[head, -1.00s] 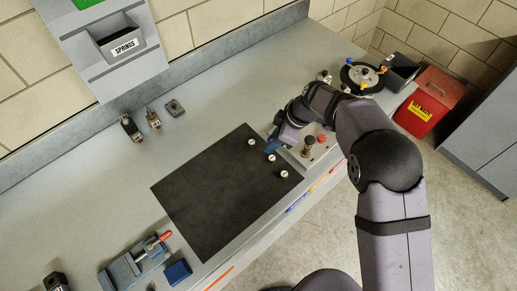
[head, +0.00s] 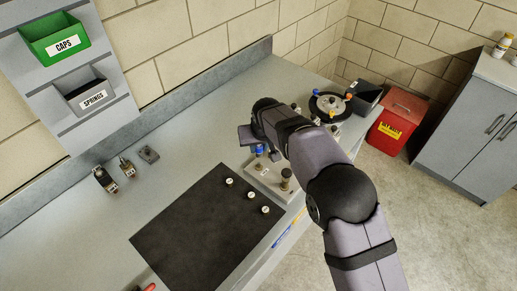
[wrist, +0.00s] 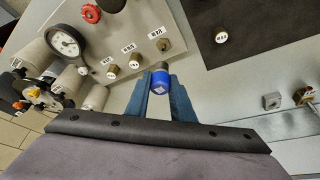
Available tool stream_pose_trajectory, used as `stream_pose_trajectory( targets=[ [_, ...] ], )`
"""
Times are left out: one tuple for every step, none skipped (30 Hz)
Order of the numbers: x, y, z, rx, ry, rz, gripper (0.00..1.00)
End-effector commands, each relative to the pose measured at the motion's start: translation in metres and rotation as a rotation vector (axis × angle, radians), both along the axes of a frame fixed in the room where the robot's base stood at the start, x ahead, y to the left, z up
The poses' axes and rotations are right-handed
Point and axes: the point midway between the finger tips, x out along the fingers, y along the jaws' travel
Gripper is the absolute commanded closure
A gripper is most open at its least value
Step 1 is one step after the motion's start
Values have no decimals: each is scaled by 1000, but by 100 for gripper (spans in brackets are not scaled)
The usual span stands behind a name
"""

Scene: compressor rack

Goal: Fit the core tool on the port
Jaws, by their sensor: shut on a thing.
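My gripper (wrist: 160,98) is shut on a small blue cylinder with a pale label, which I take to be the core tool (wrist: 159,84). The blue fingers lie on both sides of it. In the wrist view the tool shows close to a brass port (wrist: 164,46) at the near corner of a pale panel (wrist: 150,18); I cannot tell whether they touch. In the head view the blue tool (head: 260,150) is above the panel's back left corner.
The panel carries a round gauge (wrist: 64,42) and a red knob (wrist: 91,13). A black mat (head: 195,230) with several white labelled discs lies beside it. A black round manifold (head: 330,106) and a red bin (head: 398,120) are to the right. Small fittings (head: 105,179) stand at the back left.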

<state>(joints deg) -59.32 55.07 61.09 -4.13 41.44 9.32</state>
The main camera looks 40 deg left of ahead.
Motion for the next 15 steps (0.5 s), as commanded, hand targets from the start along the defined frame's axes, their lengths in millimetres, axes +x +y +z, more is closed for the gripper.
stream_pose_trajectory(
  targets=[
    [-1, 1, 0, -1, 1, -31, 100],
    [-1, 1, -1, -1, 0, -50, 100],
    [-1, 1, -1, -1, 1, -73, 100],
    [-1, 1, 0, -1, 0, -88, 100],
    [-1, 1, 0, 0, 1, -100, 100],
    [-1, 1, 0, 0, 2, -115, 100],
    [0, 1, 0, 0, 1, -125, 100],
    [0, 1, 0, 0, 1, -132, 100],
    [0, 1, 0, 0, 1, -140, 100],
    [0, 0, 0, 1, 2, -144, 100],
    [0, 0, 0, 1, 2, -148, 100],
    [0, 0, 0, 0, 2, -150, 100],
    [0, 0, 0, -1, 2, -151, 100],
    [0, 0, -1, 0, 2, -152, 100],
    [0, 0, -1, 0, 2, -152, 100]
  ],
)
